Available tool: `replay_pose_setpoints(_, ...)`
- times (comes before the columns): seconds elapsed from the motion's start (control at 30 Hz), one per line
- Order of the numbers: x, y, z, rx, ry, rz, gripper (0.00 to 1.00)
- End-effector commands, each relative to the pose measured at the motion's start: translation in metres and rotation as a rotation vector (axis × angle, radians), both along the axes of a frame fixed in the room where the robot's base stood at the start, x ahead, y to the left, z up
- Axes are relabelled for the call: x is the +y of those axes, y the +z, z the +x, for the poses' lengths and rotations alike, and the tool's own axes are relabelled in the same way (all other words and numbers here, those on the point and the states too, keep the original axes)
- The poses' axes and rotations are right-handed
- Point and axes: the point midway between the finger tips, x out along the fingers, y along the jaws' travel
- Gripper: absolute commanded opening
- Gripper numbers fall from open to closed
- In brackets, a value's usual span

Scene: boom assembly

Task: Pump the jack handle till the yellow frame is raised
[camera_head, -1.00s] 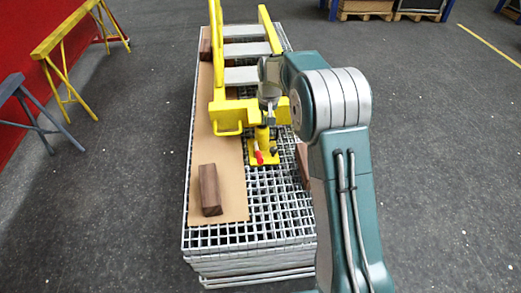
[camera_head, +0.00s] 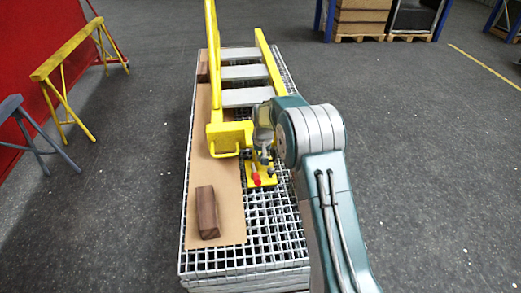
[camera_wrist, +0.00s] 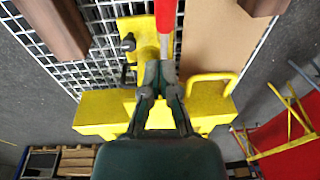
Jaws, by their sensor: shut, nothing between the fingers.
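The yellow frame (camera_head: 213,75) lies along the grating stack, with a yellow end block (camera_head: 228,138) at its near end. The jack has a yellow base plate (camera_head: 262,183) on the grating and a red-ended handle (camera_head: 257,180) pointing towards the near side. My gripper (camera_head: 263,157) is over the jack beside the end block, partly hidden by my arm. In the wrist view my gripper (camera_wrist: 159,72) is shut and empty, its tips in line with the red handle (camera_wrist: 166,15). I cannot tell whether they touch it.
A brown block (camera_head: 207,212) stands on the cardboard sheet (camera_head: 231,218) at the near left of the grating (camera_head: 215,262). Yellow (camera_head: 68,50) and grey trestles (camera_head: 20,112) stand left. Pallets with boxes (camera_head: 360,18) are at the back. The floor on the right is clear.

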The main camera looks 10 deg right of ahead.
Motion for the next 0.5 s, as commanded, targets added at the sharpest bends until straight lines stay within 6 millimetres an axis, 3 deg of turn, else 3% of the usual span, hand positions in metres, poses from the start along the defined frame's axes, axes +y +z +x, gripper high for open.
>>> replay_pose_setpoints(0.2, 0.005, -0.038, -0.004, 0.003, 0.001, 0.000, 0.00)
replay_pose_setpoints(0.5, 0.009, -0.059, -0.014, -0.001, 0.000, 0.000, 0.00)
